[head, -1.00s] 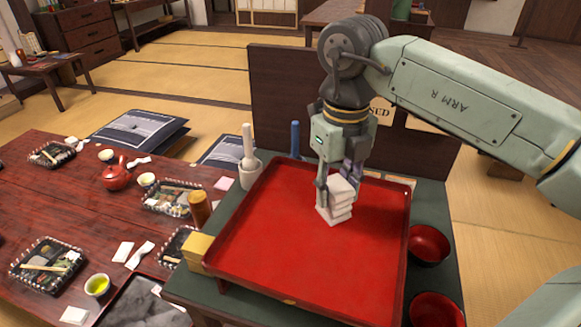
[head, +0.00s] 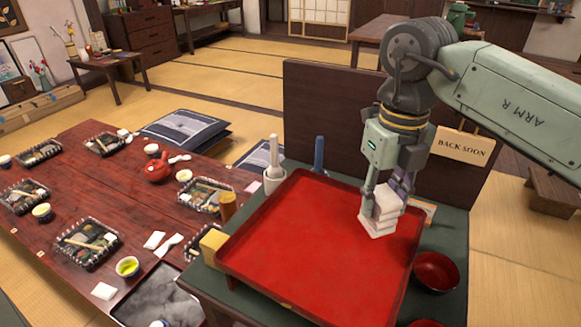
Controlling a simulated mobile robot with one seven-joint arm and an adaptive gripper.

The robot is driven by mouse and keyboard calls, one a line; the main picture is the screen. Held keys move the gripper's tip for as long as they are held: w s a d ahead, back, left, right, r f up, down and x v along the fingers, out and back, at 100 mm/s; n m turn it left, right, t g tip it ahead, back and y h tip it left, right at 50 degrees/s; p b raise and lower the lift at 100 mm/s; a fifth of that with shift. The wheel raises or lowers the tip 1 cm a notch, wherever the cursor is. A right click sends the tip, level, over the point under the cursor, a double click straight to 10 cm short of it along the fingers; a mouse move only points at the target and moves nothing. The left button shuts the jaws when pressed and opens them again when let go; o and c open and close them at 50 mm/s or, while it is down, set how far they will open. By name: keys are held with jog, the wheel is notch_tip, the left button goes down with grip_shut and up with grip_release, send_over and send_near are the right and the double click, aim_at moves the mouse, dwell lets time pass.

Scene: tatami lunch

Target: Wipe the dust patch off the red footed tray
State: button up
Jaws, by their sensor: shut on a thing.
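The red footed tray (head: 300,235) stands on a dark green tabletop. I cannot make out a dust patch on its visible surface; the part under and behind the cloth is hidden. My gripper (head: 382,200) points down over the tray's far right part. It is shut on a white folded cloth (head: 378,222), a layered block. The cloth's underside appears to rest on the tray, close to the right rim, though exact contact is hard to tell.
A dark upright panel (head: 325,110) with a "BACK SOON" sign (head: 463,147) stands behind. A red bowl (head: 436,270) sits right.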

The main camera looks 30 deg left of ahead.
jog(key=shift+r+p, duration=1.2)
jog(key=shift+r, duration=0.85)
